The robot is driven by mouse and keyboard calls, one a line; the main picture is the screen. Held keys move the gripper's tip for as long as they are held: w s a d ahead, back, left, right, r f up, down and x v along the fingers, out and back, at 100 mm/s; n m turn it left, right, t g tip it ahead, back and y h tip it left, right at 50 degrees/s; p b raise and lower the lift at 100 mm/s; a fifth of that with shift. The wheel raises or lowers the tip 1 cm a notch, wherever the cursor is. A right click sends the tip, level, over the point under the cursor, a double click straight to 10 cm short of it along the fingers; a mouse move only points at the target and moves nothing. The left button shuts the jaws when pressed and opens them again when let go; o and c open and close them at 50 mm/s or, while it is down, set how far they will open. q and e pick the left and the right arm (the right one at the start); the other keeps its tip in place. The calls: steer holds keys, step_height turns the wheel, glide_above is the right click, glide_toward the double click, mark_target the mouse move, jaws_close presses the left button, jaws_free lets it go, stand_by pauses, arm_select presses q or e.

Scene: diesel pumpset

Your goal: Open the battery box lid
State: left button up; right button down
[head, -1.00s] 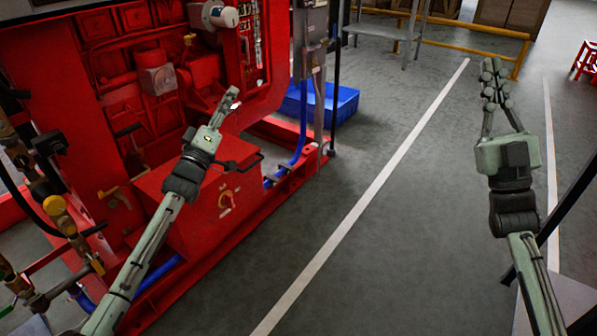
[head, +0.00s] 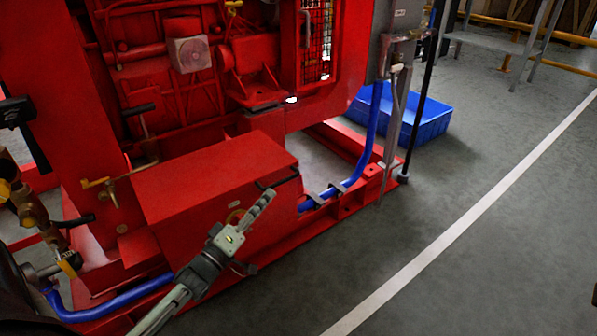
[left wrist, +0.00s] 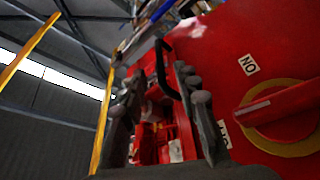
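The red battery box (head: 215,190) sits low on the red base of the pumpset, with its flat lid (head: 208,165) closed. A black handle (head: 279,179) sticks out at the lid's right front edge. My left gripper (head: 262,204) is in front of the box, just below the handle, and partly covers the box's front and its rotary switch. In the left wrist view, the two fingers are apart (left wrist: 160,105), with nothing gripped. The black handle (left wrist: 162,68) shows between them, beyond the right finger's inner side; its exact distance is unclear. My right gripper is out of view.
The yellow-and-red switch (left wrist: 285,115) is close beside the left gripper. A blue hose (head: 365,140) and a grey post (head: 395,130) stand right of the box. A blue crate (head: 430,125) is on the floor behind. The floor at right is clear.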

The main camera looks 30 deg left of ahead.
mark_target(282, 181)
arm_select(q)
steer(key=shift+b+x, duration=0.8)
steer(key=shift+x, duration=3.05)
jaws_close()
